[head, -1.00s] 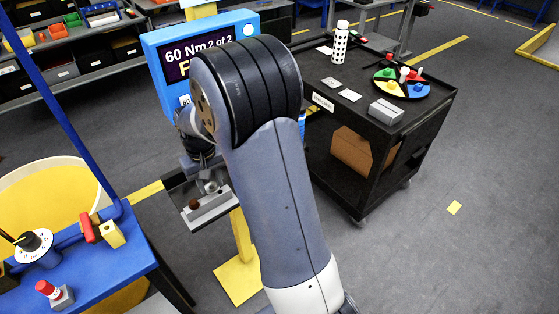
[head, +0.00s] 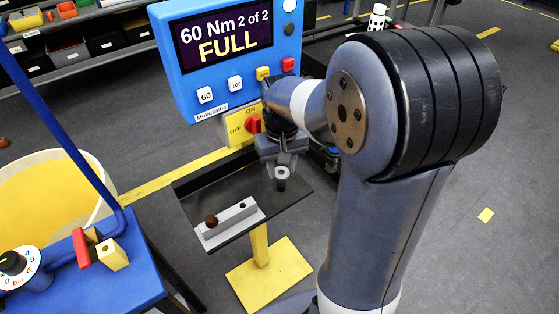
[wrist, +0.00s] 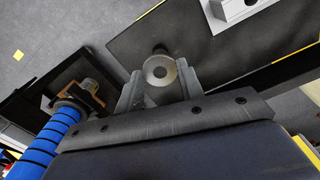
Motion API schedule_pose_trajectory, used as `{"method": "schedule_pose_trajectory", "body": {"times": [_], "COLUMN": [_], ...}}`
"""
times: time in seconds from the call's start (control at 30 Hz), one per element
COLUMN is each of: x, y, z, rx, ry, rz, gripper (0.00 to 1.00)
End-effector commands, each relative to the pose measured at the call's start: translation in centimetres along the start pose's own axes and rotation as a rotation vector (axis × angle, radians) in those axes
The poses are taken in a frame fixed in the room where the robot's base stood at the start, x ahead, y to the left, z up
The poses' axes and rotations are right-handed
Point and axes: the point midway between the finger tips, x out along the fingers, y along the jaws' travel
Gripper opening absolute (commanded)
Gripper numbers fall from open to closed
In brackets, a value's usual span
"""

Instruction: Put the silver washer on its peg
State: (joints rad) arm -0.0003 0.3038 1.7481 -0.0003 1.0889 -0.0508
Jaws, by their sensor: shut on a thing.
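My gripper (head: 282,165) is above the dark tray of the yellow-legged stand (head: 268,216). It is shut on a silver washer (head: 282,173), a flat ring that also shows between the fingers in the wrist view (wrist: 159,71). A short dark stub (head: 281,186) shows just below the washer; in the wrist view (wrist: 160,48) it shows just beyond the ring. I cannot tell whether the stub is the peg, or whether it touches the washer. On the tray, left of the gripper, lies a grey block (head: 228,222) with a brown knob (head: 211,221) and a dark round spot.
A blue panel (head: 232,60) reading "60 Nm 2 of 2 FULL" stands behind, with a red switch (head: 253,123) below it. A blue bench (head: 95,275) with a red-handled fitting (head: 81,248) is at lower left, beside a yellow-lined bin (head: 50,195). Floor is clear at right.

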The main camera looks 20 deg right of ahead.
Motion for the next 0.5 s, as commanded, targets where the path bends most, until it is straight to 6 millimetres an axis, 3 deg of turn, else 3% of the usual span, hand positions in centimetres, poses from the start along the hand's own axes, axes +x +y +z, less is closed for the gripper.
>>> {"method": "schedule_pose_trajectory", "body": {"times": [0.23, 0.5], "x": [-0.1, 1.8], "y": [0.0, 0.0], "z": [0.0, 0.0], "rx": [0.003, 0.003], "ry": [-0.001, -0.001], "rz": [0.0, 0.0], "gripper": [0.13, 0.13]}}
